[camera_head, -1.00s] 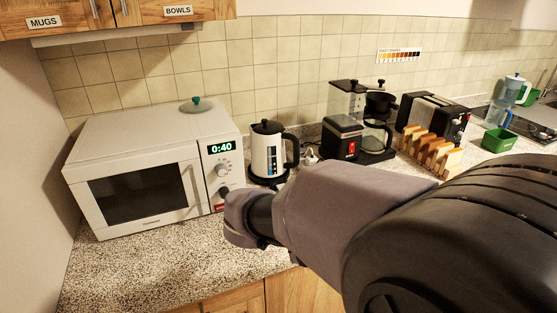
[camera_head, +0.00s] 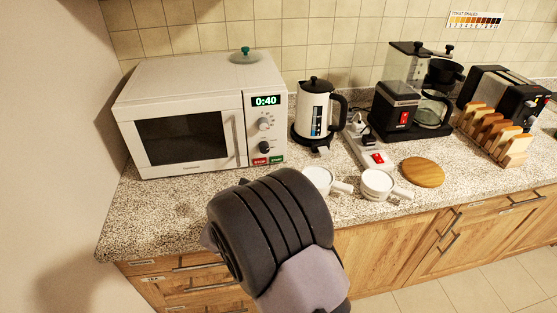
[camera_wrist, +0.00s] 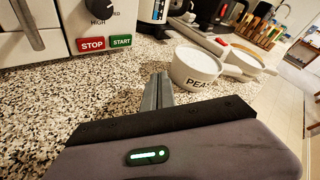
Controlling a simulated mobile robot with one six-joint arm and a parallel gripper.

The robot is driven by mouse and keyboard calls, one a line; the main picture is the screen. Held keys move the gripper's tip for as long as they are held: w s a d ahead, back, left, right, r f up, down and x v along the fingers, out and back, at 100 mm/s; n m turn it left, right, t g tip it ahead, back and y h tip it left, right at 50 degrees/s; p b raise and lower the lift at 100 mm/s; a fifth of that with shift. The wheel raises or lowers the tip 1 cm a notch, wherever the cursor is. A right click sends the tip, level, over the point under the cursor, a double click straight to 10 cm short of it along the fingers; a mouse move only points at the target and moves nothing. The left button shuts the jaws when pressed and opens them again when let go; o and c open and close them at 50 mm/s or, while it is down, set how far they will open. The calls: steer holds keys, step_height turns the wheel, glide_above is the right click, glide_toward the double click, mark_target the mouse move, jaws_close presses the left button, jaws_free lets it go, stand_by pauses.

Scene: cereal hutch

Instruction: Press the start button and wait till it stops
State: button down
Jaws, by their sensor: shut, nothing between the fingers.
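The white microwave (camera_head: 195,115) stands on the speckled counter at the left, its door closed. Its display (camera_head: 265,100) reads 0:40. The green START button (camera_head: 277,159) is at the bottom right of its panel, beside the red STOP button (camera_head: 260,161). In the wrist view the START button (camera_wrist: 121,41) and STOP button (camera_wrist: 91,44) are both clear at the upper left. My gripper (camera_wrist: 158,88) is shut and empty, its fingertips over the counter, apart from the buttons and below and right of them. In the head view my arm hides the fingers.
A white cup marked PEAS (camera_wrist: 195,66) stands close to the right of my fingers; a second white cup (camera_head: 380,184) is beside it. A kettle (camera_head: 314,112), power strip (camera_head: 372,153), coffee maker (camera_head: 405,100) and wooden disc (camera_head: 422,172) are farther right.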

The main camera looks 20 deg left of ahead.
mark_target(277, 159)
steer(key=shift+w+a+b, duration=0.1)
steer(key=shift+w+a, duration=0.65)
steer(key=shift+w, duration=0.5)
steer(key=shift+w+a+b, duration=0.1)
steer(key=shift+w+a, duration=0.65)
steer(key=shift+w, duration=0.55)
steer(key=shift+w+a+b, duration=0.1)
steer(key=shift+w+a, duration=0.65)
steer(key=shift+w, duration=0.5)
steer(key=shift+w+a, duration=0.2)
steer(key=shift+w, duration=0.15)
